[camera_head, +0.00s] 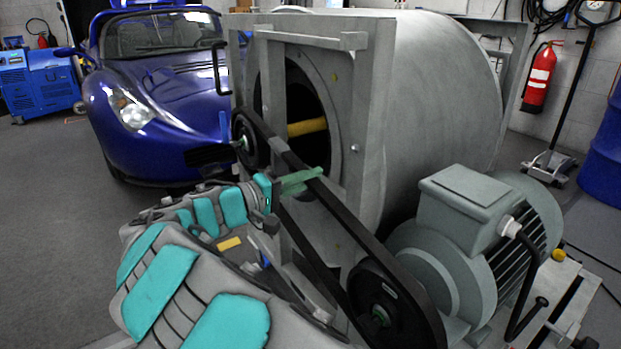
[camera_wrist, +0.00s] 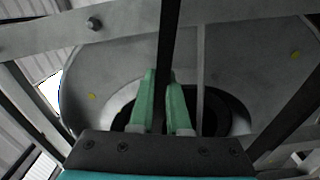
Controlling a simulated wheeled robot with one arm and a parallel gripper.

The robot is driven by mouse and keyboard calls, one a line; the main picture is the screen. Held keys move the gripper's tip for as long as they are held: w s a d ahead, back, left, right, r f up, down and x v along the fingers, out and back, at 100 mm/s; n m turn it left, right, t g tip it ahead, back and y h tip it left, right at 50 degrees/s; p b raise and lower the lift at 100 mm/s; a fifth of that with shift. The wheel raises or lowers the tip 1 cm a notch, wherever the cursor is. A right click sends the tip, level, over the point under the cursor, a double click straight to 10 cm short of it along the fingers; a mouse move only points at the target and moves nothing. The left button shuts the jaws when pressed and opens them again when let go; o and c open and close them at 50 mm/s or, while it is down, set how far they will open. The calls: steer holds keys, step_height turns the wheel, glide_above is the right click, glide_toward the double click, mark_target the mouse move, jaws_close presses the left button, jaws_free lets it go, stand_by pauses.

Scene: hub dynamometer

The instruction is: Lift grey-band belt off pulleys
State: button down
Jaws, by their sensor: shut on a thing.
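The black belt (camera_head: 345,218) runs around the upper pulley (camera_head: 250,139) and the lower pulley (camera_head: 385,305), which sits by the motor. In the head view a small light grey mark shows on the belt near the lower pulley. My gripper (camera_head: 302,180) has its green fingers shut on the upper run of the belt, between the two pulleys. In the wrist view the belt (camera_wrist: 169,45) passes between the green fingers (camera_wrist: 161,105). The belt still sits around both pulleys. The far side of the belt is partly hidden.
A large grey drum (camera_head: 440,90) in a metal frame (camera_head: 372,110) stands behind the belt. The grey-green motor (camera_head: 465,245) is at the right. A blue car (camera_head: 150,95) stands at the back left. Open floor (camera_head: 45,200) lies at the left.

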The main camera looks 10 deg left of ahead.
steer(key=shift+v, duration=1.05)
steer(key=shift+s+a, duration=0.2)
steer(key=shift+s, duration=0.05)
steer(key=shift+v, duration=1.25)
stand_by(0.5)
steer(key=p+v, duration=0.1)
steer(key=v, duration=0.9)
steer(key=shift+a+r, duration=0.15)
steer(key=shift+r, duration=0.15)
stand_by(0.6)
